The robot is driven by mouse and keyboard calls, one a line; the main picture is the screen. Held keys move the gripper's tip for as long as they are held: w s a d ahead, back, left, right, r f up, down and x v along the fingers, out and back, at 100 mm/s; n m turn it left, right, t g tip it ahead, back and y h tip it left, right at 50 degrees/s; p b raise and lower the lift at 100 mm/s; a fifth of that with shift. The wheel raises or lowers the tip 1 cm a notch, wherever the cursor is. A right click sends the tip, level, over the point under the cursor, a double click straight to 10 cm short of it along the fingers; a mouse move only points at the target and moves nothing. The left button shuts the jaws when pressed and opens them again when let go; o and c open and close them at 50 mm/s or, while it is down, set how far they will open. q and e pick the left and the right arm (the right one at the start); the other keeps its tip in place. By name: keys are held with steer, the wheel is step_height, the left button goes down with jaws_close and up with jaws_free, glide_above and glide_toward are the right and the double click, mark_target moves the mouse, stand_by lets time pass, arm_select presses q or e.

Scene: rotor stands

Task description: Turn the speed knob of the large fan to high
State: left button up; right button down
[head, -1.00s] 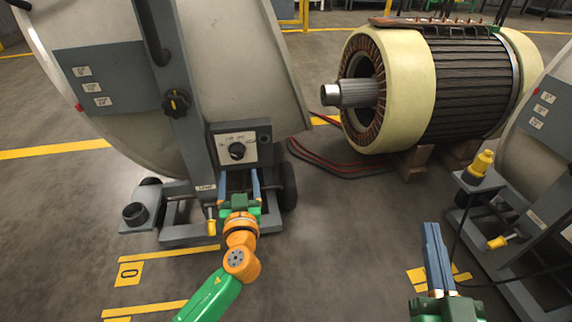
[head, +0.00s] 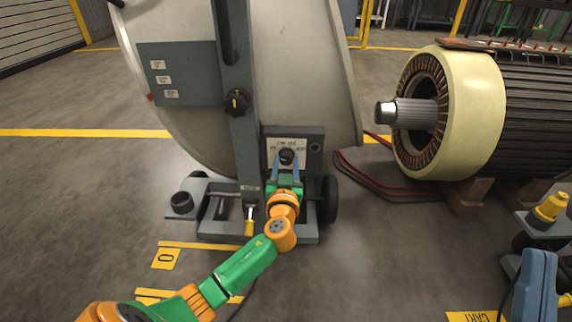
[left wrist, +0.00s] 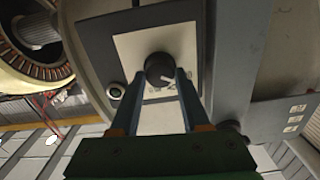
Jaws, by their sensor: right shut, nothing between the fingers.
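The large fan (head: 290,70) is a grey drum on a wheeled frame, left of centre in the head view. Its black speed knob (head: 287,157) sits on a white panel plate; the knob also shows in the left wrist view (left wrist: 160,68). A white mark on it points lower right in that view; the plate lettering is too small to read. My left gripper (head: 286,165) reaches the panel, its fingers on either side of the knob in the left wrist view (left wrist: 160,80). Whether they press on it cannot be told. My right gripper (head: 540,262) is shut and empty, far from the fan.
A second black star-shaped knob (head: 237,102) is on the fan's upright. Floor in front is mostly clear.

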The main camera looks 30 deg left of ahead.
arm_select(q)
jaws_close()
